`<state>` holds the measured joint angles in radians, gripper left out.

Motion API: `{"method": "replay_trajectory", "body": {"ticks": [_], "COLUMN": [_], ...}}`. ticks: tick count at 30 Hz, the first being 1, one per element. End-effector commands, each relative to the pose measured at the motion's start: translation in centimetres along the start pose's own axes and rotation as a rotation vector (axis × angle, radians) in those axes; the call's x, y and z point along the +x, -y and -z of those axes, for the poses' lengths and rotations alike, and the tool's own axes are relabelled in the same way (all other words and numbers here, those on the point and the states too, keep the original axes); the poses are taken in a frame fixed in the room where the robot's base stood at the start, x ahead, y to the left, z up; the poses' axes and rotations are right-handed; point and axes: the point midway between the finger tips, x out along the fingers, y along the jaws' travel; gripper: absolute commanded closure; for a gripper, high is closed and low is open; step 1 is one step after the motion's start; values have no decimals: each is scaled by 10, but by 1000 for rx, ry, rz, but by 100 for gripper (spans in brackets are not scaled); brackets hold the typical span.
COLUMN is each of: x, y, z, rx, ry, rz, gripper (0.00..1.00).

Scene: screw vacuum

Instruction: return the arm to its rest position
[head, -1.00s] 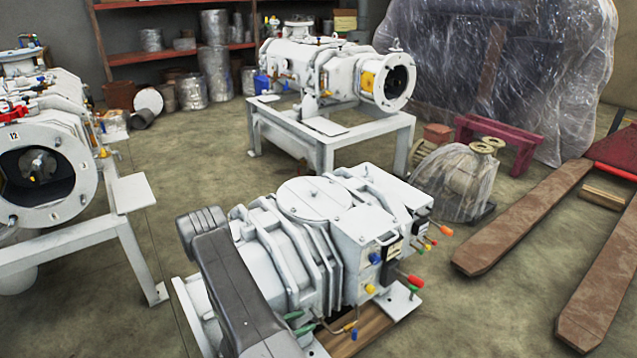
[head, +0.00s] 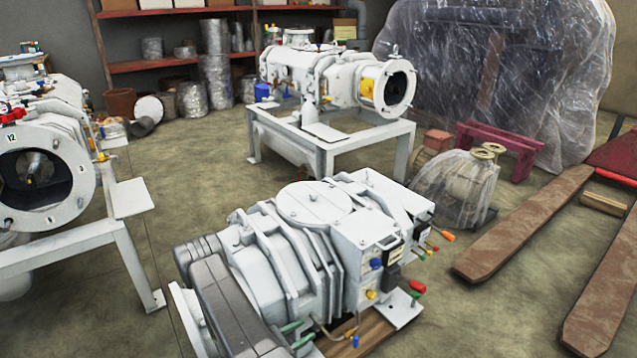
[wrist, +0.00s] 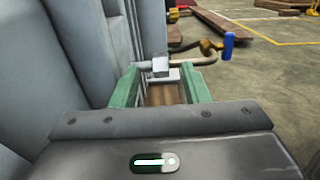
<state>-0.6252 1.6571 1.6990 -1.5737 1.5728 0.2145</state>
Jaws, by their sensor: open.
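My gripper (head: 298,334) is low beside the near white screw vacuum pump (head: 268,255) in the head view, with its green fingers pointing right. In the wrist view, my gripper (wrist: 162,84) is open, its two green fingers apart. A small grey metal block (wrist: 161,67) on a thin pipe shows between and beyond the fingertips. I cannot tell whether the fingers touch it. A blue-handled valve (wrist: 228,46) is at the right end of that pipe. The pump's grey wall (wrist: 85,50) stands close on the left. My dark grey arm crosses the pump's lower left in the head view.
A second white pump (head: 335,75) on a stand (head: 330,145) is behind. Another white machine (head: 45,170) stands at left. Wrapped equipment (head: 455,190) and long brown forks (head: 525,225) are at right. Open floor lies between them.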

Motion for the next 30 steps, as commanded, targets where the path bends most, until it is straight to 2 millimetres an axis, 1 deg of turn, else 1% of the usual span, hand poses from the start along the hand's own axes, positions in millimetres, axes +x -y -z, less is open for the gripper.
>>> {"method": "replay_trajectory", "body": {"ticks": [1, 3, 18, 24, 30], "x": [-8, -17, -79, -93, -97], "y": [-1, -1, 0, 0, 0], "z": [-1, -1, -1, 0, 0], "rx": [-1, -1, 1, 0, 0], "ry": [-1, -1, -1, -1, -1], "rz": [-5, -5, -3, -2, 1], "gripper": [58, 58, 58, 58, 58]}}
